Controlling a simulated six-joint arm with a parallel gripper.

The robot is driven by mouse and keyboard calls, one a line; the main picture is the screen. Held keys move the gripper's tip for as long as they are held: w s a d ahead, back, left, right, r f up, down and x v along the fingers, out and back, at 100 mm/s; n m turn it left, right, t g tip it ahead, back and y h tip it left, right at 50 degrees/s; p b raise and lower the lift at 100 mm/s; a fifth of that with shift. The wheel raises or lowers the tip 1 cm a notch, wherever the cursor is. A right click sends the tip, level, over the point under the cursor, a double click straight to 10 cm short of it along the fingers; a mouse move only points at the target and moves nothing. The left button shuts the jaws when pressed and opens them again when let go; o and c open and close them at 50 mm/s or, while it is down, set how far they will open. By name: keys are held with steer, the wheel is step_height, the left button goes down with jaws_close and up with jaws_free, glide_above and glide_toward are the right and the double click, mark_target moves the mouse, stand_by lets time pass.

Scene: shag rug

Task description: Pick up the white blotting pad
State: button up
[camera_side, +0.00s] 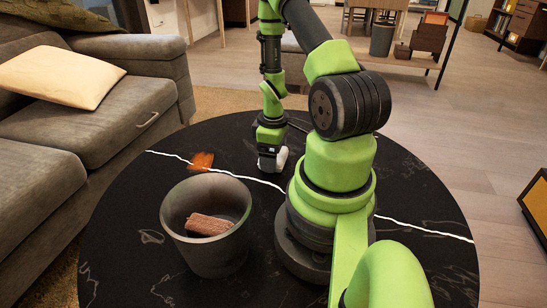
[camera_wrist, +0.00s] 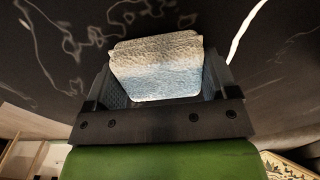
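The white blotting pad (camera_wrist: 158,65) is a pale, rough-textured block with a bluish lower part in the wrist view. It lies between the two dark fingers of my gripper (camera_wrist: 165,88) and fills most of the gap. Whether both fingers press on it cannot be told. In the side view, my gripper (camera_side: 270,162) points down at the dark table, and the white pad (camera_side: 281,158) shows at its right side, low at the tabletop. The gripper hides part of the pad there.
A grey round pot (camera_side: 181,238) stands on the round black table (camera_side: 120,235), with a reddish-brown block (camera_side: 208,225) inside. An orange-brown piece (camera_side: 202,161) lies on the table left of my gripper. A grey sofa (camera_side: 90,130) stands at the left.

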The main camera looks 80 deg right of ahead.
steer(key=shift+c, duration=1.3)
steer(key=shift+r, duration=0.1)
step_height(320, 180, up, 10)
steer(key=shift+f, duration=0.1)
